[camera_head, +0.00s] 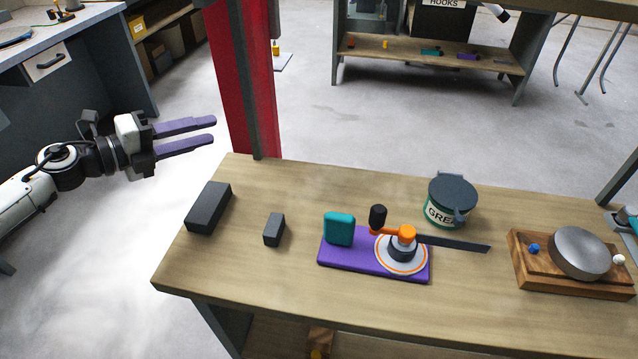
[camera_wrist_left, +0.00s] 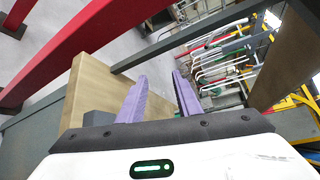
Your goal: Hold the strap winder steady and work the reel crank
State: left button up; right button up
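The strap winder has a purple base (camera_head: 350,262) and stands on the wooden workbench. A teal block (camera_head: 339,228) rises from its left end. Its right end carries a white reel disc (camera_head: 387,262) with an orange ring. An orange crank (camera_head: 405,233) sits on top, its black knob (camera_head: 377,217) pointing up on the left. A dark strap (camera_head: 460,243) runs out to the right. My left gripper (camera_head: 212,129) is open and empty, left of and beyond the bench's far left corner, well away from the winder. Its purple fingers are apart in the left wrist view (camera_wrist_left: 160,82). My right gripper is not seen.
The bench (camera_head: 290,290) also holds a large dark block (camera_head: 208,206), a small dark block (camera_head: 274,229), a lidded grease tin (camera_head: 451,200) and a wooden board with a grey disc (camera_head: 580,252). A red post (camera_head: 242,80) stands behind the bench, near my left gripper.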

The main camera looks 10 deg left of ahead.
pick_arm(q)
jog(key=d+r+m+h, duration=0.3)
jog(key=d+r, duration=0.3)
jog(key=r, duration=0.2)
jog(key=m+g+y, duration=0.4)
jog(key=m+g, duration=0.9)
jog(key=m, duration=0.6)
send_over(332, 213)
jog(key=f, duration=0.7)
jog(key=shift+s+a+f, duration=0.1)
jog(key=shift+a+f, duration=0.05)
jog(key=shift+a, duration=0.25)
jog(key=shift+s+a+f+m+y, duration=0.1)
jog(key=shift+f+m+y, duration=0.2)
jog(key=shift+m+y, duration=0.5)
jog(key=shift+d+f+m+y, duration=0.25)
jog(key=shift+f+y, duration=0.2)
jog(key=shift+f, duration=0.85)
jog(key=shift+d+f+m+y, duration=0.3)
jog(key=shift+f+y, duration=0.2)
jog(key=shift+f, duration=0.85)
jog(key=shift+d+f+m+y, duration=0.25)
jog(key=shift+f+y, duration=0.2)
jog(key=shift+f, duration=0.85)
jog(key=shift+w+r+t, duration=0.1)
jog(key=shift+w+t, duration=0.1)
jog(key=shift+t, duration=0.1)
grip_shut()
jog(key=shift+f, duration=0.2)
